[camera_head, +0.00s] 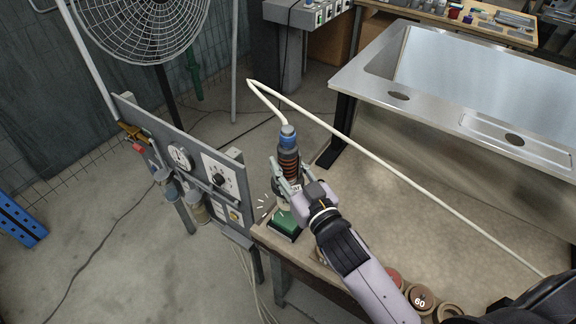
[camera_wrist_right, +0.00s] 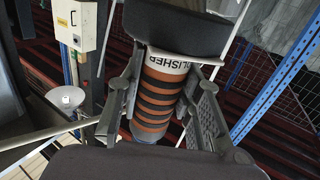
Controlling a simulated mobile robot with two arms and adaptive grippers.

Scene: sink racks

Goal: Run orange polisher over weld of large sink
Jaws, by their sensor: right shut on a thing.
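The orange polisher (camera_head: 289,163) stands upright at the left corner of the workbench, with a blue top, an orange-and-black ribbed body and a white hose at its top. My right gripper (camera_head: 287,188) is shut around its body. In the right wrist view the ribbed polisher (camera_wrist_right: 163,95) with its "POLISHER" label sits between the fingers (camera_wrist_right: 165,105). A green block (camera_head: 285,222) is under the polisher; I cannot tell if they touch. The large steel sink (camera_head: 435,105) stands at the upper right, apart from the polisher. Its weld is not clearly visible. My left gripper is not in view.
The white hose (camera_head: 390,178) runs across the bench to the lower right. Abrasive discs (camera_head: 420,298) lie by my right arm. A control panel (camera_head: 185,160) stands left of the bench and a fan (camera_head: 140,25) behind it. The bench (camera_head: 400,190) before the sink is mostly clear.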

